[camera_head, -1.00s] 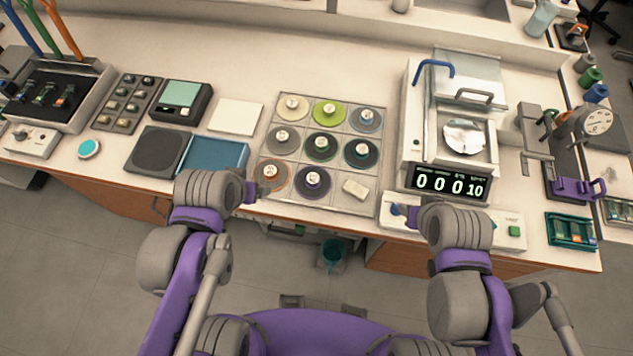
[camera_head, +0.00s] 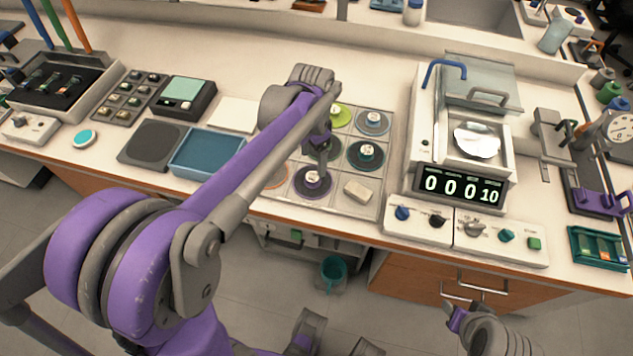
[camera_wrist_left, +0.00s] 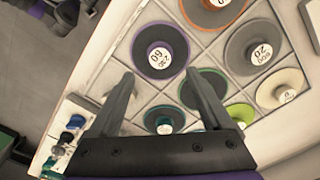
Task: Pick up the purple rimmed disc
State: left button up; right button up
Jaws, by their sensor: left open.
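The purple rimmed disc (camera_head: 313,182) is a grey disc with a purple edge and a pale labelled knob. It sits in the front row of the gridded tray (camera_head: 338,207). My left gripper (camera_head: 323,163) is above the tray, just behind this disc, its arm reaching across from the lower left. In the left wrist view, the purple rimmed disc (camera_wrist_left: 160,50) lies beyond the open, empty fingers (camera_wrist_left: 158,76), apart from them. My right gripper (camera_head: 455,316) is low at the right, in front of the bench; its jaw opening cannot be made out.
Neighbouring discs have lime (camera_head: 341,116), teal (camera_head: 366,155) and orange rims. A white block (camera_head: 357,191) sits right of the purple disc. A blue tray (camera_head: 190,165) lies left, and an instrument with a display (camera_head: 459,187) stands right.

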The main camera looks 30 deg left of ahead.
aim_at(312, 176)
pick_arm(q)
notch_tip(312, 176, down, 7)
jog(key=shift+s+r+b, duration=0.1)
jog(key=shift+b, duration=0.3)
grip_shut()
dwell(0.4)
